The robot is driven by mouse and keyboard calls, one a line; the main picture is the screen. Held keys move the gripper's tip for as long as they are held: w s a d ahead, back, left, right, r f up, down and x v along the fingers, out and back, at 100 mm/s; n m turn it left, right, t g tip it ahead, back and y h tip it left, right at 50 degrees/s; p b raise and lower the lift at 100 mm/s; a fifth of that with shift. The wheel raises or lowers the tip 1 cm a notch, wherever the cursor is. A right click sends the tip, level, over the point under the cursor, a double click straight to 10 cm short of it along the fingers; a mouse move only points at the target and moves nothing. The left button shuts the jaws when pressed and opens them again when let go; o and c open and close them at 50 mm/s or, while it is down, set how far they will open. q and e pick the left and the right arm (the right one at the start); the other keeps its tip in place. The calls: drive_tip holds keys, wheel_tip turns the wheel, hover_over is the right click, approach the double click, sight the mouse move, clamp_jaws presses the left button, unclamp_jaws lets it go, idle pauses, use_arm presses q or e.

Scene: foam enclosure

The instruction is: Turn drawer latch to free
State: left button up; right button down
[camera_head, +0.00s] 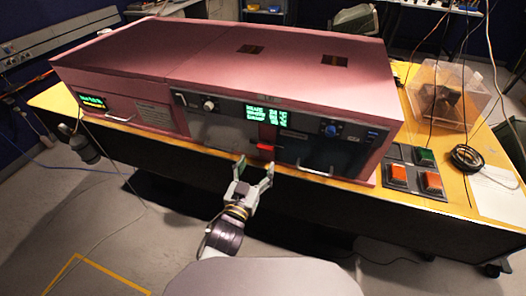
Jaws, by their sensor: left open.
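A pink cabinet (215,60) stands on the table, with grey drawer fronts facing me. A small red latch (265,147) sits low on the front, between the left drawer front (222,130) and the right drawer front (325,150). Its exact turn is too small to tell. My left gripper (256,165) is just below and in front of the latch. Its fingers are apart, with nothing seen between them, and they look clear of the latch. My right gripper is out of view.
Metal handles stick out on the front, one at the right (316,171). A dark hanging object (84,148) is at the left.

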sight(264, 149)
use_arm(q)
drive_tip(key=shift+p+x, duration=0.5)
drive_tip(key=shift+x, duration=3.05)
drive_tip(key=c, duration=1)
